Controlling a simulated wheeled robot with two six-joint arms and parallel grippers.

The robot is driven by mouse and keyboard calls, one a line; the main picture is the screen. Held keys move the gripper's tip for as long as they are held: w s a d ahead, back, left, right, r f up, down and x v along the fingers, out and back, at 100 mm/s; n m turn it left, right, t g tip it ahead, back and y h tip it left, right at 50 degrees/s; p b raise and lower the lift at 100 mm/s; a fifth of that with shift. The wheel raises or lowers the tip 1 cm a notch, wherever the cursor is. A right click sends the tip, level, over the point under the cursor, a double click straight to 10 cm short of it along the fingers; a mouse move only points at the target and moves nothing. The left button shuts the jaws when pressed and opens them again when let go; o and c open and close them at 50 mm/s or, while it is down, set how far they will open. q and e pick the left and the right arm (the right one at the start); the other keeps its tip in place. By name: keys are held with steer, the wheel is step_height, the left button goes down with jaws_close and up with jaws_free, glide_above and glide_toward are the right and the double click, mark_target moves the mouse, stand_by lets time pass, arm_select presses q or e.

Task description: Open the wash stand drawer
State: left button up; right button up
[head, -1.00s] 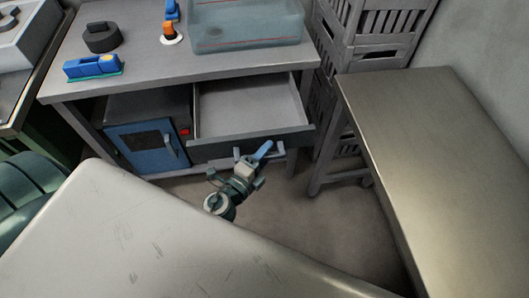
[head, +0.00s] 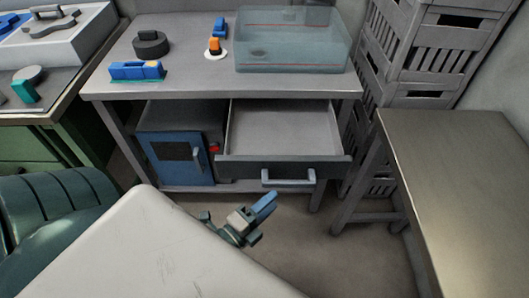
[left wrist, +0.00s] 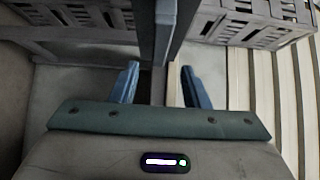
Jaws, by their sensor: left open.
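The wash stand (head: 200,80) stands at the back with a grey top. Its drawer (head: 285,130) is pulled well out, and its empty inside shows. The drawer's dark front carries a pale grey bar handle (head: 288,181). My left gripper (head: 264,204) is in front of and below the handle, apart from it, with blue fingers. In the left wrist view the two fingers (left wrist: 161,86) are spread with nothing held between them. A pale bar, seemingly the handle (left wrist: 165,12), lies beyond them. My right gripper is not in view.
On the stand top are a clear bluish basin (head: 290,55), a dark round object (head: 151,44) and a blue tool (head: 136,70). A blue cabinet (head: 175,160) sits left of the drawer. Grey crates (head: 425,60) stand behind a bench (head: 465,180) at right. Floor before the drawer is free.

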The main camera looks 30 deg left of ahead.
arm_select(q)
steer(key=shift+s+a, duration=0.1)
steer(key=shift+s, duration=0.4)
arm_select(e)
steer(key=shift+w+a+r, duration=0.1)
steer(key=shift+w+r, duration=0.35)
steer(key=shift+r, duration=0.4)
arm_select(q)
steer(key=shift+f, duration=0.1)
